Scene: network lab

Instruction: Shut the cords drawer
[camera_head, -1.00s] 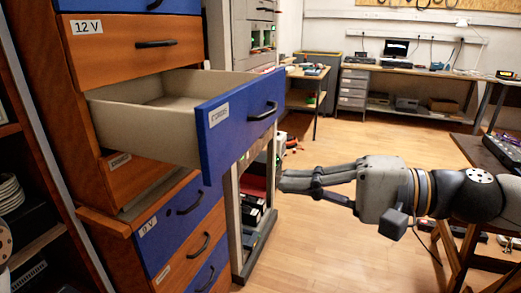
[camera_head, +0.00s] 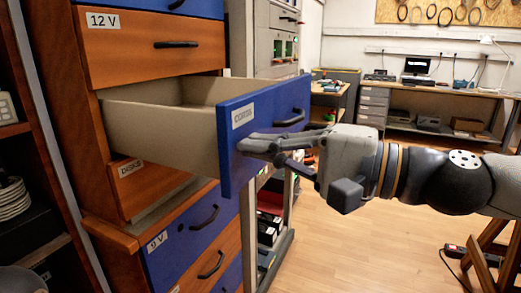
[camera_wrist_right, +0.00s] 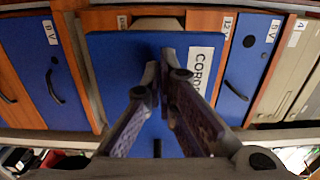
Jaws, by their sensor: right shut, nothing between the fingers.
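The cords drawer stands pulled out from the cabinet, its blue front (camera_head: 232,160) carrying a white label that reads "CORDS". Its beige side wall (camera_head: 160,132) shows, and the inside that I can see looks empty. My left gripper is not in view.
The wooden cabinet has other closed drawers, one labelled 12 V (camera_head: 160,50) above and a blue 9 V drawer (camera_head: 185,235) below. A grey equipment rack (camera_head: 270,35) stands behind.

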